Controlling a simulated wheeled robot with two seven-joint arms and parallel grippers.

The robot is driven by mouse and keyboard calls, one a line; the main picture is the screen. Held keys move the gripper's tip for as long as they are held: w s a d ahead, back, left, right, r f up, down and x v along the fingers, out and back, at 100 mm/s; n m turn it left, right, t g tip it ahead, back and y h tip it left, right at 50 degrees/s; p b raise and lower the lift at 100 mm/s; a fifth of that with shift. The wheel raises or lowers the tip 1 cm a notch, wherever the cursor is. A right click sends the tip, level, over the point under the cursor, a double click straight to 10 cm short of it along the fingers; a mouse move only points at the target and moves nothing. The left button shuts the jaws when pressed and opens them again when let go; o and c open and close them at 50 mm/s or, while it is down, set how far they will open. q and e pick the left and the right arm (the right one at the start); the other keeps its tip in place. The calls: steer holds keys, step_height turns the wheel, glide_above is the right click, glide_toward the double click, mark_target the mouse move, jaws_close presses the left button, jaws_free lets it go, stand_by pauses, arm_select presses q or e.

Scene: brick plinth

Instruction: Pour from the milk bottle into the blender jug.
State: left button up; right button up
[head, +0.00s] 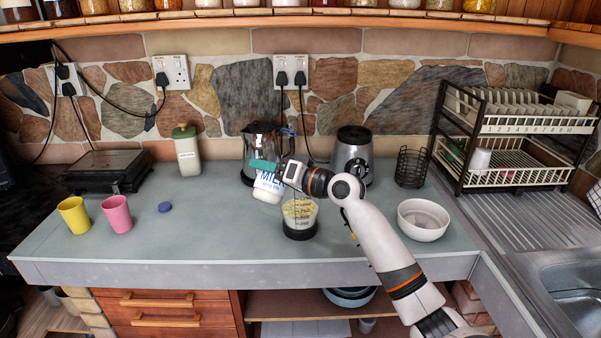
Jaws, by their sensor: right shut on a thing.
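The milk bottle (268,187), white with blue lettering, is in my right gripper (268,167), which is shut on it. The bottle is held just left of the blender jug (300,229) and a little above the counter. Its upper part is hidden by the gripper, and I cannot tell how far it is tilted or whether milk is flowing. The jug is clear with a dark base, stands upright on the counter and holds something pale cream. My left gripper is not in view.
A white bowl (423,220) stands right of the jug. A yellow cup (73,215), a pink cup (117,213) and a blue cap (165,207) are at left. A kettle (262,145) and a blender base (352,150) stand behind. The counter's front left is clear.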

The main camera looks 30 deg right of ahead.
steer(key=n+b, duration=0.4)
steer(key=b, duration=0.1)
steer(key=n+b, duration=0.2)
steer(key=shift+w+d+f+t+b, duration=0.15)
steer(key=shift+w+f+t+b, duration=0.05)
steer(key=shift+f+t+b, duration=0.15)
steer(key=shift+w+d+f+n+b, duration=0.1)
steer(key=shift+w+f+n+b, duration=0.05)
steer(key=shift+n+b, duration=0.75)
steer(key=shift+n, duration=0.3)
